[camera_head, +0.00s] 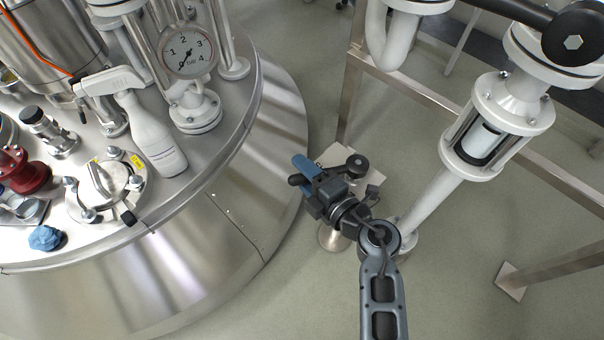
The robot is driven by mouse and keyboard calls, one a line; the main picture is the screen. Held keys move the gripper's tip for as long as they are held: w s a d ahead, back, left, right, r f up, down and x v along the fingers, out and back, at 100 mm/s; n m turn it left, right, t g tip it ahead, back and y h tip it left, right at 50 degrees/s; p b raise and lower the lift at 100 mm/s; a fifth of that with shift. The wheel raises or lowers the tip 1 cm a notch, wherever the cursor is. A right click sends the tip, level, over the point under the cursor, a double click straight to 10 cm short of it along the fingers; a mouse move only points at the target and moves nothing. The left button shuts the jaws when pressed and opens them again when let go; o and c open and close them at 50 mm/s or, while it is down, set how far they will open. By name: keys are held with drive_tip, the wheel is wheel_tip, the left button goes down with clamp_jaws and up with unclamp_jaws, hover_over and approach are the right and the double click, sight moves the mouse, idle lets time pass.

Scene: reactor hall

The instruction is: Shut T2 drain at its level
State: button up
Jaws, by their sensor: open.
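My gripper (303,174) is open, with dark and blue parts at its end, and reaches in from the bottom right. It is beside the tank's curved steel side, over the floor. A dark round knob or hub (356,166) shows just right of it; I cannot tell whether it belongs to a valve. No readable T2 label or clearly identifiable drain shows, and my arm hides part of what lies below. A sight glass (477,145) with a dark lower part sits in the white pipe on the right. A large black lever (575,36) is above it.
The steel tank (215,215) fills the left. A steel frame (430,93) bounds the right. The floor at bottom centre is clear.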

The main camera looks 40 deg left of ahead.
drive_tip(key=shift+a+f, duration=0.1)
drive_tip(key=shift+a, duration=0.3)
drive_tip(key=shift+c, duration=0.4)
clamp_jaws()
